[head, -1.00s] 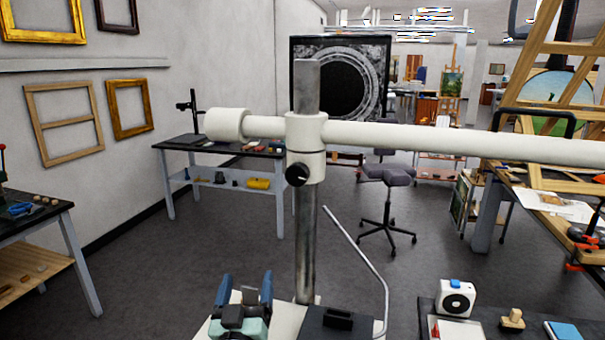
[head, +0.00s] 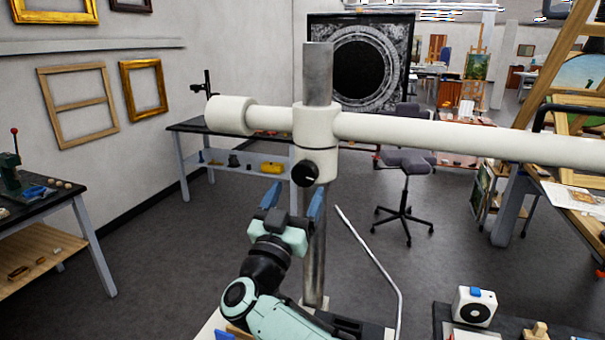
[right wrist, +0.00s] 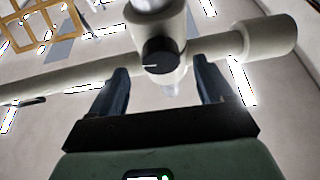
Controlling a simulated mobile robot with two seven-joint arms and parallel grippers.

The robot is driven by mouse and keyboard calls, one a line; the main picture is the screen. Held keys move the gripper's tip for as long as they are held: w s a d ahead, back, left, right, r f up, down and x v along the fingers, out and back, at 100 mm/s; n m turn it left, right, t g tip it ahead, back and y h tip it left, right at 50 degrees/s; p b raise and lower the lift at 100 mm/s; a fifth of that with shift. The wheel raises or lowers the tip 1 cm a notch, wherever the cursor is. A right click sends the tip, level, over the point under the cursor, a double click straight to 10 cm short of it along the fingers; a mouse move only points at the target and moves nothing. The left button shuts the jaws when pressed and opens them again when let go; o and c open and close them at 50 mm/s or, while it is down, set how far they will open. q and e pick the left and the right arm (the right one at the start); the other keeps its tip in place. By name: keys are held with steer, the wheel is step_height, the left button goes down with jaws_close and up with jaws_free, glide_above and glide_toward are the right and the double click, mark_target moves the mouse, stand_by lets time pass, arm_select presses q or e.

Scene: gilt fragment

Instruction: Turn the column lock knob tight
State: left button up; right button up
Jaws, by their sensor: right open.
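The column lock knob (head: 305,173) is a round black knob on the white collar (head: 316,130), which sits around the grey metal column (head: 318,75). In the right wrist view the knob (right wrist: 159,56) shows a white line lying nearly level. My right gripper (head: 294,197) is just below the knob, pointing up, its blue fingers apart and empty. In the right wrist view its fingers (right wrist: 161,84) stand left and right of the knob's lower side, with a gap on each side. My left gripper is not in view.
A long white horizontal arm (head: 440,137) passes through the collar, with a thick end cap (head: 229,115) at left. A bent metal rod (head: 375,262) rises right of the column. A stool (head: 405,200) and a bench (head: 232,150) stand farther back.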

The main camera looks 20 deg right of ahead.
mark_target(302, 180)
steer(key=p+x, duration=0.1)
steer(key=x, duration=0.3)
steer(key=shift+w+d, duration=0.15)
steer(key=shift+w, duration=0.05)
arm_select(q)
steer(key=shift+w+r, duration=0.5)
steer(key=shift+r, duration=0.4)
arm_select(e)
steer(key=shift+c, duration=0.3)
steer(key=c, duration=1)
steer(key=shift+m, duration=0.3)
